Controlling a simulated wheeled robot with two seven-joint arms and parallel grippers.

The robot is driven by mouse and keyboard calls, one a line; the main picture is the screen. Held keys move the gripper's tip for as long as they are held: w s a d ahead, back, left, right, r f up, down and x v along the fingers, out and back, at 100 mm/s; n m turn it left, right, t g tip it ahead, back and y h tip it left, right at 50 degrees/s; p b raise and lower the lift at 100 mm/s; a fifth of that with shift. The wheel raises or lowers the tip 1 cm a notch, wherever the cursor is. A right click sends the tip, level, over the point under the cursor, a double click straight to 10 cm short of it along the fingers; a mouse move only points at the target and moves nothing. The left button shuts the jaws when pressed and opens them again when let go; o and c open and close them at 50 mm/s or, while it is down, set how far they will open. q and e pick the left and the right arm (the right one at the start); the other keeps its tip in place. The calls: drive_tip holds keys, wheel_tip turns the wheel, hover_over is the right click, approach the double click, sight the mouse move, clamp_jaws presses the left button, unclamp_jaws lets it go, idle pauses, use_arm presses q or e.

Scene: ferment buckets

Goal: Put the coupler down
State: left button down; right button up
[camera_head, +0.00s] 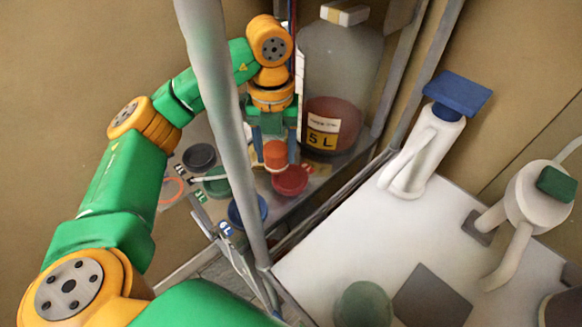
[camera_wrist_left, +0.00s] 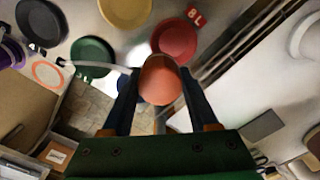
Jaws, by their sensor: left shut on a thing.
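The coupler (camera_head: 275,154) is a short orange-red cylinder. My left gripper (camera_head: 274,150) is shut on it, with one dark finger on each side, above the grey shelf with the coloured discs. In the left wrist view the coupler (camera_wrist_left: 160,80) sits between the fingertips, and its rounded end hides part of what is behind it. A red disc (camera_head: 290,181) lies just beyond it to the right; it also shows in the wrist view (camera_wrist_left: 174,38). I cannot tell whether the coupler touches the shelf. My right gripper is not in view.
A green disc (camera_wrist_left: 92,57), a dark disc (camera_wrist_left: 42,22), a yellow disc (camera_wrist_left: 125,10) and an orange ring (camera_wrist_left: 48,76) lie around. A blue disc (camera_head: 248,210) is near the front edge. A large 5 L jug (camera_head: 340,80) stands behind. A grey post (camera_head: 225,110) stands before the shelf.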

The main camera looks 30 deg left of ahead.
use_arm(q)
drive_tip(key=w+f, duration=0.1)
drive_tip(key=d+f, duration=0.1)
drive_tip(key=w+f+p, duration=0.1)
drive_tip(key=shift+w+d+f, duration=0.15)
drive_tip(key=shift+w+d, duration=0.15)
drive_tip(key=shift+d, duration=0.1)
drive_tip(key=f+p, duration=0.1)
drive_tip(key=f, duration=0.1)
drive_tip(key=shift+a+f+p, duration=0.2)
drive_tip(key=shift+f+p, duration=0.15)
drive_tip(key=shift+f, duration=0.35)
drive_tip(key=shift+w+d+f+b, duration=0.1)
drive_tip(key=shift+f+b, duration=0.1)
drive_tip(key=shift+b, duration=0.1)
drive_tip(key=shift+c, duration=0.8)
unclamp_jaws()
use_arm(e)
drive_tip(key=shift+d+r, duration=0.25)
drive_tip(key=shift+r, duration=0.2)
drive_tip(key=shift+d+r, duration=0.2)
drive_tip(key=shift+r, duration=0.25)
